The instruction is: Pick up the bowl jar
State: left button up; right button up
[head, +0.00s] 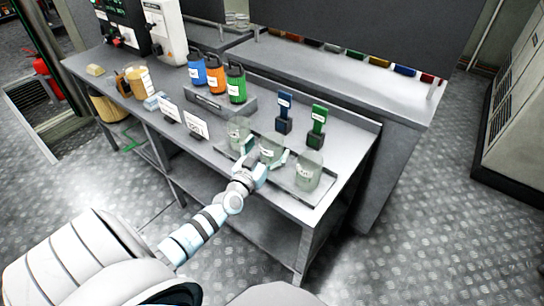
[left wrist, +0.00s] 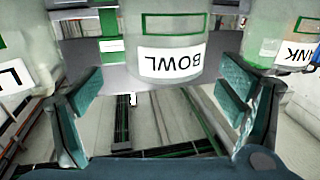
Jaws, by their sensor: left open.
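The bowl jar (left wrist: 172,35) is a clear jar with a white label reading BOWL, upside down in the left wrist view. In the head view it is the middle jar (head: 271,147) of three on a grey tray (head: 288,186) near the table's front edge. My left gripper (head: 265,160) is open at the front of this jar. In the left wrist view, the fingers of my left gripper (left wrist: 160,100) stand apart, with the jar between and beyond them. I cannot tell whether they touch it. My right gripper is not in view.
Similar jars stand close on both sides, one at left (head: 238,131) and one at right (head: 308,171). Behind them are a blue-handled (head: 284,112) and a green-handled item (head: 317,127). Blue, orange and green bottles (head: 216,80) stand on a raised block. Small sign cards (head: 195,126) stand left of the tray.

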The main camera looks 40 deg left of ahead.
aim_at(277, 134)
pick_arm(q)
jog(key=w, duration=0.1)
jog(key=w+b, duration=0.1)
jog(key=w+a+f+b, duration=0.1)
jog(key=shift+a, duration=0.1)
jog(key=shift+w+a+r, duration=0.1)
jog(key=shift+w+r, duration=0.05)
jog(key=shift+w, duration=0.25)
jog(key=shift+s+r, duration=0.1)
jog(key=c, duration=1.8)
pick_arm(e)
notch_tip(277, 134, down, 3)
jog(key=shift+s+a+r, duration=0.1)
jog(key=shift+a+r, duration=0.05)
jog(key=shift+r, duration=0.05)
pick_arm(q)
jog(key=shift+r, duration=0.1)
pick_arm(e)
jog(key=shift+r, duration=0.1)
